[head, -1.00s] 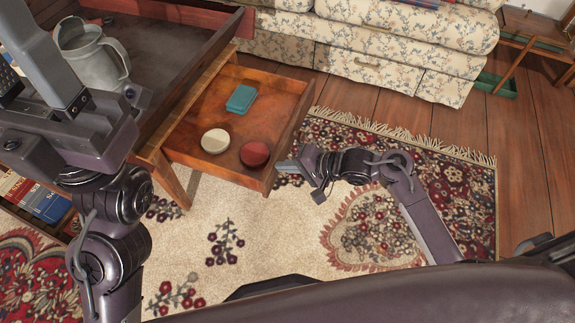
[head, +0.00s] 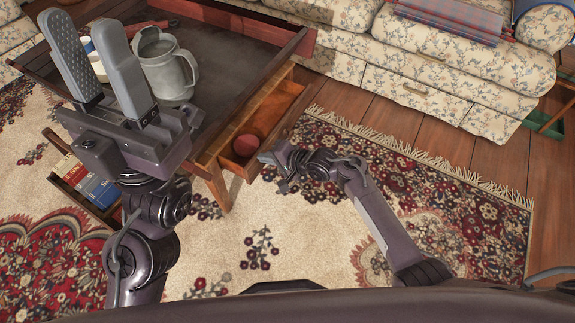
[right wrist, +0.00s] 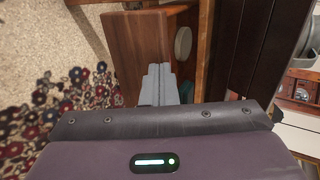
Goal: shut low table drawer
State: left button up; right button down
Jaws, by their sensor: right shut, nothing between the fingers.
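The low table (head: 232,112) stands at the upper left in the head view. My right gripper (head: 268,157) is shut and empty at the drawer's front. In the right wrist view its fingers (right wrist: 158,85) lie against or very close to the wooden drawer front (right wrist: 135,45); exact contact is unclear. A pale round thing (right wrist: 183,42) shows behind that front. My left gripper (head: 82,28) is open and empty, raised at the left.
A grey metal jug (head: 165,68) stands on the table top, beside my left gripper. Books (head: 95,185) sit on a low shelf at left. A floral sofa (head: 420,75) is at the back. Patterned rug (head: 440,200) and open floor lie right of the drawer.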

jog(key=w+a, duration=0.1)
jog(key=a, duration=0.1)
jog(key=w+a+b, duration=0.1)
jog(key=shift+w+a+f, duration=0.1)
jog(key=shift+w+a, duration=0.25)
jog(key=shift+a, duration=0.05)
jog(key=shift+w+a, duration=0.5)
jog(key=shift+a, duration=0.25)
